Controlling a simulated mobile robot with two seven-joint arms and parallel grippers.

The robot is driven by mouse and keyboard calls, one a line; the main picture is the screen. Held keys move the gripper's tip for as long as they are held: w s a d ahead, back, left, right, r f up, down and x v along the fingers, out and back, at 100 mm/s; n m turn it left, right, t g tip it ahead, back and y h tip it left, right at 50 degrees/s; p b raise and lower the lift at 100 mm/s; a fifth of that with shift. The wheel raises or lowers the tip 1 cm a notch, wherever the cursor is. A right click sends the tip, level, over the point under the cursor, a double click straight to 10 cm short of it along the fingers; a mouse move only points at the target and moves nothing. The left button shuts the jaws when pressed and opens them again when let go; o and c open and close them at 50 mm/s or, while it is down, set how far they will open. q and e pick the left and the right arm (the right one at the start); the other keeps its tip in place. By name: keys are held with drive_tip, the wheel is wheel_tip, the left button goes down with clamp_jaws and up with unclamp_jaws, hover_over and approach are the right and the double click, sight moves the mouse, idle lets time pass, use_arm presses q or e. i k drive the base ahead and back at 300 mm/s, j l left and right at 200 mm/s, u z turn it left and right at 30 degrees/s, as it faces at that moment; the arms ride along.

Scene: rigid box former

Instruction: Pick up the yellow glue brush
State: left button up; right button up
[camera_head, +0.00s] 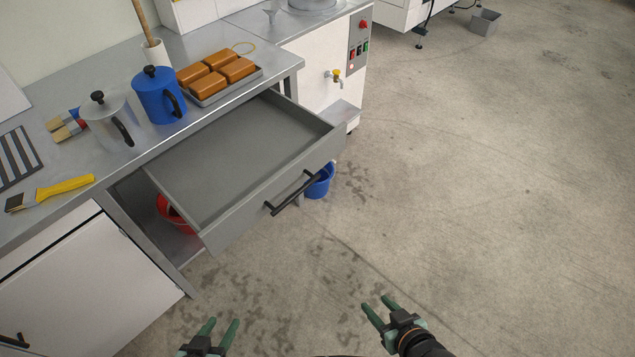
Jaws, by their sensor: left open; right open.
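The yellow glue brush (62,188) lies on the grey worktop (90,163) near its front edge, at the far left of the head view. Its dark bristle end points left and its yellow handle points right. My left gripper (221,325) is open and empty at the bottom of the view, over the floor, well to the right of and below the brush. My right gripper (376,305) is open and empty further right, also over the floor. Neither gripper touches anything.
An empty drawer (235,152) stands pulled out from the worktop, between my grippers and the back. A steel pot (103,122), a blue pot (160,97), other brushes (66,128) and a slotted plate (15,160) surround the brush.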

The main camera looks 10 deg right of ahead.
sight(30, 197)
drive_tip(key=u, duration=1.5)
